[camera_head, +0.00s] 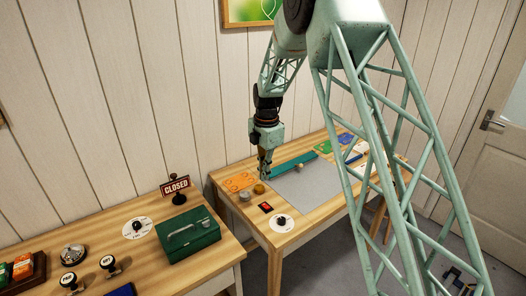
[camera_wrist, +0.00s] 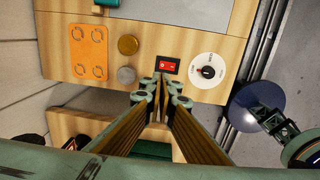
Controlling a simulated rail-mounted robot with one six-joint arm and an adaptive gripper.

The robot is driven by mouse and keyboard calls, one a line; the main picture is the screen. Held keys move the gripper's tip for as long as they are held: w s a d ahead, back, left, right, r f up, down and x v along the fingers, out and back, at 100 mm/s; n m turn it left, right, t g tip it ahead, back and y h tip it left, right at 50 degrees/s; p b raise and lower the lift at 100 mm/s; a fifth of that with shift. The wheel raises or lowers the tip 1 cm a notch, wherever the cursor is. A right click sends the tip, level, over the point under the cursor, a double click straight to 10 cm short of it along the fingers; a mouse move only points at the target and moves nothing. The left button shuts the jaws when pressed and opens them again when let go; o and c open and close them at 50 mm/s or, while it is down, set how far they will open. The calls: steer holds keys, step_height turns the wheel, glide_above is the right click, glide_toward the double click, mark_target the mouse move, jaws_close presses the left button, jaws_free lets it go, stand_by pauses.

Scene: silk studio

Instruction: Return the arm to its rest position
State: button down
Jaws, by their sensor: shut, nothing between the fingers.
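My arm, a pale green lattice, reaches from the upper right of the head view toward the back table. My gripper (camera_head: 265,174) hangs over that table's left part, pointing down. In the wrist view my gripper (camera_wrist: 161,80) has its fingertips together with nothing between them. The tips appear in front of the table's edge, close to a red switch (camera_wrist: 168,66) in the picture. I cannot tell the exact height above the table.
The back table holds an orange plate (camera_head: 239,182), a grey mat (camera_head: 308,188), a teal strip (camera_head: 292,164) and a white dial (camera_head: 281,223). The near table has a green box (camera_head: 188,234), a CLOSED sign (camera_head: 175,186) and stamps (camera_head: 110,264). A gap separates the tables.

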steer(key=s+d+r+m+t+b, duration=0.1)
steer(key=s+d+r+m, duration=0.3)
steer(key=s+r, duration=0.5)
steer(key=s+d+r+m+b, duration=0.1)
steer(key=s+d+r+m, duration=0.3)
steer(key=s+r, duration=0.45)
steer(key=s+d+r+m+t+b, duration=0.1)
steer(key=s+d+r+m, duration=0.35)
steer(key=s+r, duration=0.4)
steer(key=s+d+m+b, duration=0.1)
steer(key=s+m, duration=0.3)
steer(key=s, duration=0.7)
steer(key=s+d+m+t+b, duration=0.1)
steer(key=s+d+m, duration=0.2)
steer(key=s, duration=0.9)
steer(key=s+d+m+b, duration=0.1)
steer(key=s+d+m, duration=0.2)
steer(key=s, duration=0.8)
steer(key=shift+s+m+t+b, duration=0.3)
steer(key=shift+m+b, duration=0.1)
steer(key=shift+m, duration=0.95)
steer(key=shift+w, duration=0.1)
